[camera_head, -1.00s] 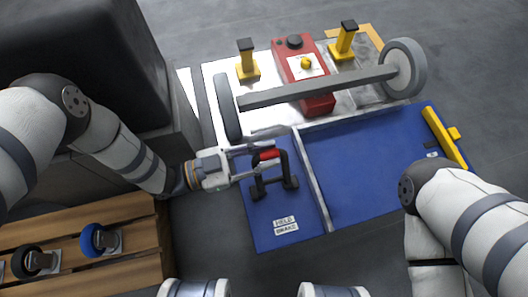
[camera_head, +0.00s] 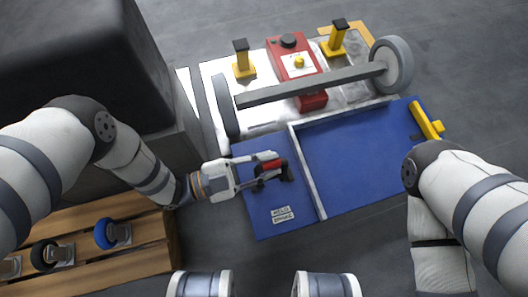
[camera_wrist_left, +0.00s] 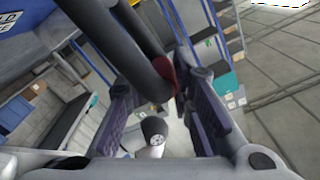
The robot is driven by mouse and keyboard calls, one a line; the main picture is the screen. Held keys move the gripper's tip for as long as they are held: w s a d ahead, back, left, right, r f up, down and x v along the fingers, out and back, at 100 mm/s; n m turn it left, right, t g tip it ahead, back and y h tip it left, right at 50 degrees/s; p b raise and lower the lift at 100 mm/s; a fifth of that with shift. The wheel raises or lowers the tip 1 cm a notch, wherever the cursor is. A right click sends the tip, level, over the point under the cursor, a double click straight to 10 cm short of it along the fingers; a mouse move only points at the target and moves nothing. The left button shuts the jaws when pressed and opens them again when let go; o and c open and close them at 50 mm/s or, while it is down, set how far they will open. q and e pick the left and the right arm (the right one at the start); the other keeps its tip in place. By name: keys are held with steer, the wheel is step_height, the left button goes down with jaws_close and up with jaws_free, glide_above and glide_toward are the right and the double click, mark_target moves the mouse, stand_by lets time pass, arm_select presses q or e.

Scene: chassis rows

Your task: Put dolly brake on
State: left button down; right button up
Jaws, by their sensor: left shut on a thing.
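The brake handle (camera_head: 285,174) is a dark frame with a red grip, mounted on the left part of a blue panel (camera_head: 350,157). A white label (camera_head: 282,214) on the panel reads roughly "HELD BRAKE". My left gripper (camera_head: 262,168) reaches in from the left and is shut on the red grip. In the left wrist view the dark bars of the handle (camera_wrist_left: 130,50) run between the finger pads, with a bit of red (camera_wrist_left: 168,72) showing. The fingers hide part of the grip. My right arm is at the right; its gripper is out of view.
Behind the panel an axle (camera_head: 310,87) with two grey wheels (camera_head: 393,66) lies by a red box (camera_head: 298,68) and yellow posts (camera_head: 244,62). A yellow bar (camera_head: 427,120) is at the panel's right. A wooden rack (camera_head: 85,245) with casters stands at lower left.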

arm_select(q)
steer(key=shift+s+r+m+p, duration=0.2)
steer(key=shift+s+m+p, duration=0.15)
steer(key=shift+m, duration=0.25)
steer(key=shift+s+d+f+m+p, duration=0.25)
steer(key=shift+s+f+m+p, duration=0.05)
steer(key=shift+s+m, duration=0.5)
steer(key=shift+s+d+f+m+p, duration=0.2)
steer(key=shift+s+f+m+p, duration=0.15)
steer(key=shift+s+m, duration=0.4)
steer(key=shift+s+d+f+m+p, duration=0.3)
steer(key=shift+s+m, duration=0.35)
steer(key=shift+s, duration=0.2)
steer(key=shift+f, duration=0.1)
